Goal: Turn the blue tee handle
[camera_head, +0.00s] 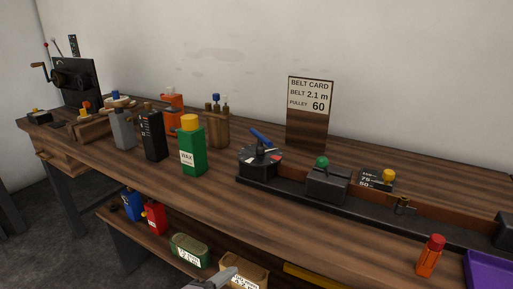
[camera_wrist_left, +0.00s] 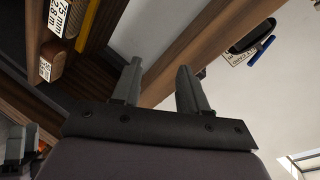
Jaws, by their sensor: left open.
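The blue tee handle (camera_head: 261,138) is a slanted blue bar on top of a round black dial (camera_head: 261,160) with red and white marks, near the middle of the bench. In the left wrist view the blue bar (camera_wrist_left: 261,51) shows at the upper right, apart from my gripper. A grey tip of my left gripper (camera_head: 228,275) shows at the bottom edge of the head view, low in front of the bench and away from the handle. In the left wrist view my left gripper (camera_wrist_left: 158,88) has its two fingers apart with nothing between them.
The green wax can (camera_head: 192,148) stands left of the dial. A grey block with a green knob (camera_head: 326,182) stands to its right, and the belt card (camera_head: 309,112) behind. The lower shelf holds labelled boxes (camera_head: 190,250). An orange bottle (camera_head: 430,256) stands at the front right.

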